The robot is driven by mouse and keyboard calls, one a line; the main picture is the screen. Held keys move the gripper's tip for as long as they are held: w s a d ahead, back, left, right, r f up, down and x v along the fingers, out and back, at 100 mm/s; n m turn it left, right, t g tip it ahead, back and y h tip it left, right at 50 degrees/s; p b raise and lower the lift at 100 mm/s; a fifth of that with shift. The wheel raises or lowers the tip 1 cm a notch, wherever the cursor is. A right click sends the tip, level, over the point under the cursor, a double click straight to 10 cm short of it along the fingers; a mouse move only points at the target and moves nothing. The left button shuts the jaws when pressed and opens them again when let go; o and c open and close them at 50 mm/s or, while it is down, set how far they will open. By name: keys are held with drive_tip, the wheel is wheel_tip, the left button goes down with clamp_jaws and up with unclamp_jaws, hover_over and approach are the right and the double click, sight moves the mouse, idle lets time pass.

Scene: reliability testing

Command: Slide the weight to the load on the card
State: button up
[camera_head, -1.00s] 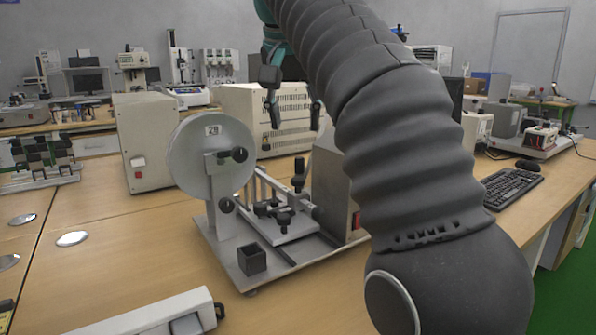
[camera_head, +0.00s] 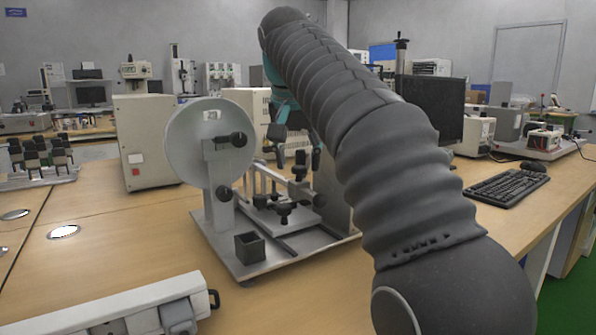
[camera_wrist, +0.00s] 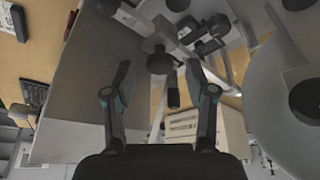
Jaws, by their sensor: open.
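The test machine has a big pale disc (camera_head: 208,150) on a grey base plate (camera_head: 253,268). Black knobs and clamps sit beside the disc; which part is the weight I cannot tell. One upright black knob (camera_head: 299,165) stands near my gripper (camera_head: 296,160), which hangs open over the machine's right side. In the wrist view, a dark round knob (camera_wrist: 160,63) lies between and just beyond my open fingertips (camera_wrist: 158,78); contact is not visible.
An open black box (camera_head: 250,248) stands on the base plate's front. Beige cabinets (camera_head: 145,140) stand behind. A keyboard (camera_head: 507,187) and mouse (camera_head: 533,166) lie at right. A white-grey device (camera_head: 150,310) is at front left. Bare table shows left of the machine.

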drive_tip(key=shift+w+f, duration=0.15)
drive_tip(key=shift+f, duration=0.35)
